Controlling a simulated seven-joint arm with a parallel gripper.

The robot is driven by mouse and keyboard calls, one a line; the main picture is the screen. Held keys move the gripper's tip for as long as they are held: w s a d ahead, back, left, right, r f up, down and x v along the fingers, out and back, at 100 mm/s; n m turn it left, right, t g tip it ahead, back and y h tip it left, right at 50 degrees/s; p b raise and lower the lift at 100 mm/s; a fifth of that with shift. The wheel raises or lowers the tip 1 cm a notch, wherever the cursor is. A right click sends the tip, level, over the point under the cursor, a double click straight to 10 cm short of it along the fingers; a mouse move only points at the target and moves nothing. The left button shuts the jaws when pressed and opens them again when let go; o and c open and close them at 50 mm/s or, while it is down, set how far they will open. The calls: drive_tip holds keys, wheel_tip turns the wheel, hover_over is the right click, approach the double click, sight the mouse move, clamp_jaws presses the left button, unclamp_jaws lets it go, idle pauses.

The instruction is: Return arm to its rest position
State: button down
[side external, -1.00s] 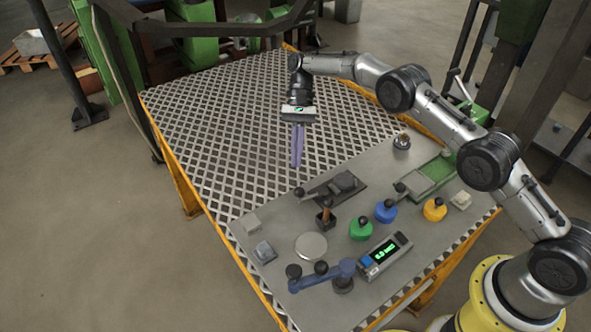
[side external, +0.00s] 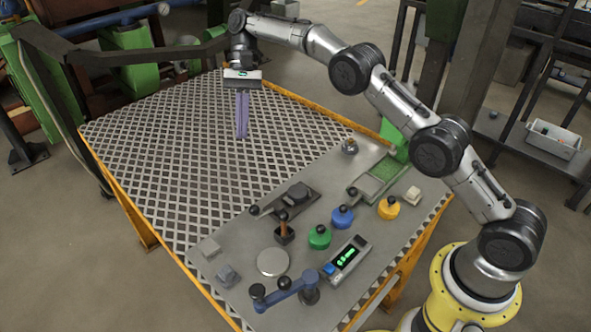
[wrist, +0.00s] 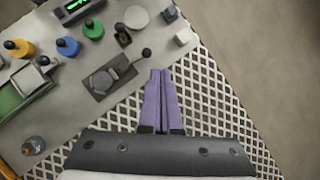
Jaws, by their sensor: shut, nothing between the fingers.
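My gripper (side external: 242,137) hangs above the perforated part of the table, pointing down, with its long purple fingers together and nothing between them. The fingers also show in the wrist view (wrist: 161,72), side by side and closed. My arm reaches from the yellow base at the lower right, over the table's far side. The table (side external: 160,140) has a diamond-mesh top with an orange edge.
A grey panel near my base carries green (side external: 319,237), blue (side external: 342,216) and yellow (side external: 388,208) knobbed pieces, a digital display (side external: 347,258), a round plate (side external: 272,262), a blue crank lever (side external: 285,291) and a green tray (side external: 376,180). The mesh around my gripper is clear.

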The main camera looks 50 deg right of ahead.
drive_tip(key=s+d+r+t, duration=0.1)
drive_tip(key=s+r, duration=0.3)
drive_tip(key=r, duration=0.3)
drive_tip(key=s+d+r+t, duration=0.1)
drive_tip(key=s+r, duration=0.2)
drive_tip(key=r, duration=0.5)
drive_tip(key=s+d+r+n+t+h, duration=0.1)
drive_tip(key=s+r+t, duration=0.1)
drive_tip(key=s+r, duration=0.35)
drive_tip(key=s+d+r+t+h, duration=0.1)
drive_tip(key=s+r, duration=0.1)
drive_tip(key=s, duration=0.6)
drive_tip(key=s+d+f+n+t+h, duration=0.1)
drive_tip(key=s+d+f+t, duration=0.15)
drive_tip(key=s, duration=0.45)
drive_tip(key=s+d+f+n+t, duration=0.1)
drive_tip(key=s+f+n, duration=0.15)
drive_tip(key=s, duration=0.45)
drive_tip(key=s+d+f+n+t+h, duration=0.1)
drive_tip(key=s+d+f+n+h, duration=0.1)
drive_tip(key=f, duration=0.8)
drive_tip(key=shift+s+d+f+n, duration=0.15)
drive_tip(key=shift+s+d+n, duration=0.45)
drive_tip(key=shift+s, duration=0.25)
